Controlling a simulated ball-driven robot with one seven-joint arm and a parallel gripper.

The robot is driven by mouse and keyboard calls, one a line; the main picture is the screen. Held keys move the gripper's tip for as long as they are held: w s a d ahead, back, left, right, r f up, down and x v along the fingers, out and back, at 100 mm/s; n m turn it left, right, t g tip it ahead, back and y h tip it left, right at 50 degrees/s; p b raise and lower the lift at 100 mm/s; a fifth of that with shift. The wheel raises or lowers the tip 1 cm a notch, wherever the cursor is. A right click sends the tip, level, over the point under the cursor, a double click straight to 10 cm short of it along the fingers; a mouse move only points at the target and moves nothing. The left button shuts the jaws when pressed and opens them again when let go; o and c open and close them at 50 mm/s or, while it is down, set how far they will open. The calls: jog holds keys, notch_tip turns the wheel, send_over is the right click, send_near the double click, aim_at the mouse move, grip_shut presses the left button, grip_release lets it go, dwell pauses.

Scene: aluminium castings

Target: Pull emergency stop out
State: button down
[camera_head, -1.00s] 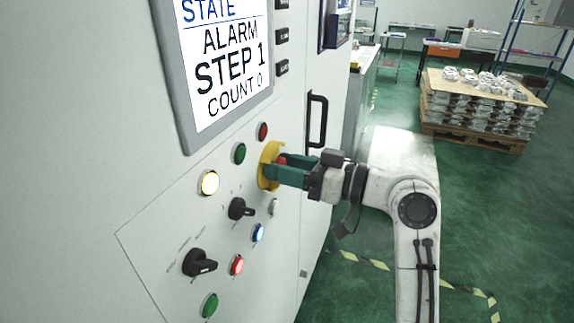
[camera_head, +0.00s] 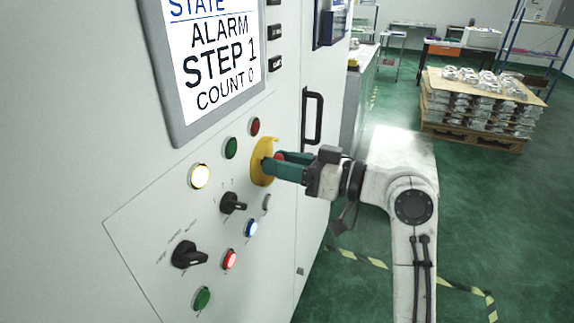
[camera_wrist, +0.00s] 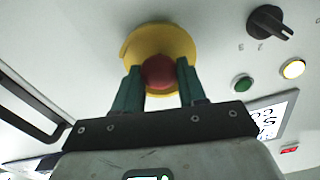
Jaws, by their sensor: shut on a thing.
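The emergency stop is a red mushroom button (camera_wrist: 159,72) on a round yellow base (camera_head: 261,163) on the white control panel. It is in the middle of the wrist view, with the yellow base (camera_wrist: 160,42) behind it. My gripper (camera_head: 277,168) reaches in from the right, its green fingers level with the button. In the wrist view my gripper (camera_wrist: 159,82) has one finger on each side of the red button and is shut on it. In the head view the fingers hide most of the button. The screen (camera_head: 212,60) reads ALARM, STEP 1, COUNT 0.
Near the stop are a black rotary switch (camera_head: 233,203), a lit yellow-white button (camera_head: 200,176), a green button (camera_head: 231,148) and a red button (camera_head: 255,127). A black door handle (camera_head: 312,117) stands out to the right. A pallet of castings (camera_head: 478,112) is far behind; green floor lies between.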

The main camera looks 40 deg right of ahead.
jog(key=shift+s+d, duration=0.1)
jog(key=shift+s, duration=0.05)
jog(key=c, duration=0.9)
grip_release()
jog(key=shift+s, duration=0.1)
jog(key=b+v, duration=0.2)
jog(key=v, duration=0.9)
jog(key=shift+b, duration=0.3)
